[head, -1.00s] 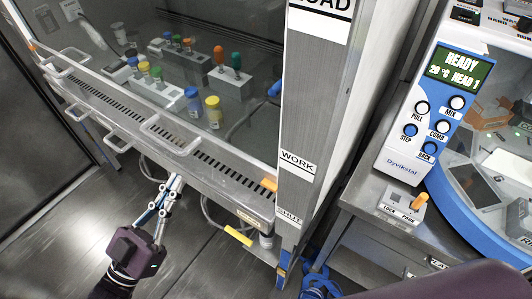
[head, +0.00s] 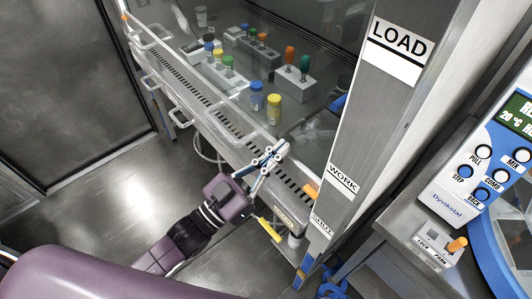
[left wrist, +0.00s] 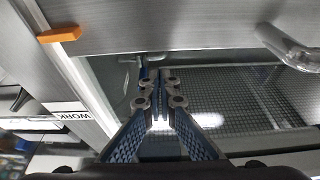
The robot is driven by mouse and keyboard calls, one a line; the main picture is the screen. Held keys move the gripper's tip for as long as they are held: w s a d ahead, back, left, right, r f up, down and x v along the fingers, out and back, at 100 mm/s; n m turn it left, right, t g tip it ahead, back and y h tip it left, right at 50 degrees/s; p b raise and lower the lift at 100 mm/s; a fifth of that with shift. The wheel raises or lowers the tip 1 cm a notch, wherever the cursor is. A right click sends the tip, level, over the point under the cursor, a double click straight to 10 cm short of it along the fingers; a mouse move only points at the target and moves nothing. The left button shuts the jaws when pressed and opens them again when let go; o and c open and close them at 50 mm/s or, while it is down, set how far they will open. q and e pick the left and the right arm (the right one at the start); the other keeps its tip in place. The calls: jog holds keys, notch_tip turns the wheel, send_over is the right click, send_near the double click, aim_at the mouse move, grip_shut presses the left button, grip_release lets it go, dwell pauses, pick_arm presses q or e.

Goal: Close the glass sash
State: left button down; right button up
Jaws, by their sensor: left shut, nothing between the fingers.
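The glass sash (head: 300,32) fronts the cabinet, with vials visible behind it. A loop handle (head: 262,134) stands by its lower edge, and it also shows at the upper right of the left wrist view (left wrist: 291,50). An orange tab (head: 311,191) lies between the WORK label (head: 342,178) and the SHUT label (head: 321,224) on the right post. My left gripper (head: 281,149) is shut and empty, just right of the handle in the head view. I cannot tell whether it touches the metal edge. My right gripper is not in view.
A slotted metal ledge (head: 208,98) runs along the cabinet front. A yellow lever (head: 268,230) sticks out below it. A blue and white instrument (head: 481,165) stands on a bench at the right. The floor (head: 120,190) in front is clear.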

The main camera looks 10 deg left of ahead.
pick_arm(q)
notch_tip(320, 180, down, 2)
jog(key=shift+f, duration=0.25)
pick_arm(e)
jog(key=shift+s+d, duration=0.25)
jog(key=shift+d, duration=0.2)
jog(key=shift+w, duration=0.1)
